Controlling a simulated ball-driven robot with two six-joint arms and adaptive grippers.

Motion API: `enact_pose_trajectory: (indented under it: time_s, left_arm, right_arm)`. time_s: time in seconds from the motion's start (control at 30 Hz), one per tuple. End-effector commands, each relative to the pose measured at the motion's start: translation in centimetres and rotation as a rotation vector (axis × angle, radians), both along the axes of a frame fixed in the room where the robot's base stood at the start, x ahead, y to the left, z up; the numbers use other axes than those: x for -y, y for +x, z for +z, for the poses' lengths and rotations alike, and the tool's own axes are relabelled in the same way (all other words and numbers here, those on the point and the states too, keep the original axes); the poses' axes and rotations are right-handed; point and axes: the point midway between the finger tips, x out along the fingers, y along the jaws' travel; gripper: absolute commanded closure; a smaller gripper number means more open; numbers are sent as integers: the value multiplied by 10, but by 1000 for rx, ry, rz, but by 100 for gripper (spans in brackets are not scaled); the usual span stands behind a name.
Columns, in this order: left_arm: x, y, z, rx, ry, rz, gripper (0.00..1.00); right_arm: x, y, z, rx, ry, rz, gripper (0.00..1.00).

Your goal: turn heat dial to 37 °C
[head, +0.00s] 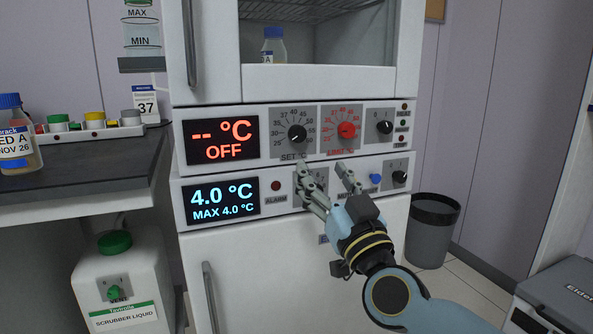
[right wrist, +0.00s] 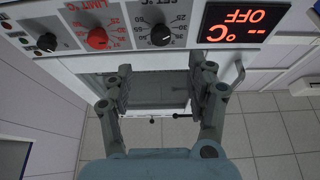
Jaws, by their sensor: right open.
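The heat dial is the black knob marked SET (head: 297,132) on the upper control panel, with a printed scale around it. It also shows upside down in the right wrist view (right wrist: 160,35). Its pointer is too small to read surely. The upper display (head: 222,139) reads "-- °C" and "OFF" in red. My right gripper (head: 322,172) is open and empty, in front of the lower panel and below the dial in the head view. In the right wrist view its two fingers (right wrist: 166,75) stand apart, with the dial beyond their tips. My left gripper is not in view.
A red LIMIT dial (head: 347,131) and a black 0/1 switch (head: 384,127) sit right of the heat dial. The lower display (head: 223,199) reads 4.0 °C. A card with 37 (head: 146,106) stands on the dark bench at left. A grey bin (head: 432,229) stands at right.

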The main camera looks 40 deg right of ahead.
Motion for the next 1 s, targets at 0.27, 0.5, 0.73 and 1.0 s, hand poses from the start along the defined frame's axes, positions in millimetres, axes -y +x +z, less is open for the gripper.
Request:
enact_pose_trajectory:
  time_s: [0.27,0.5,0.73,1.0]
  left_arm:
    - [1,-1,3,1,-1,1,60]
    - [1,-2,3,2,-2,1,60]
    - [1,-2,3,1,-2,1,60]
    - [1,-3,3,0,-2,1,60]
  right_arm:
    - [8,33,17,6,-2,1,43]
    - [18,75,33,3,-1,1,43]
    - [23,96,41,1,-2,1,43]
    - [23,97,41,-1,-1,1,43]
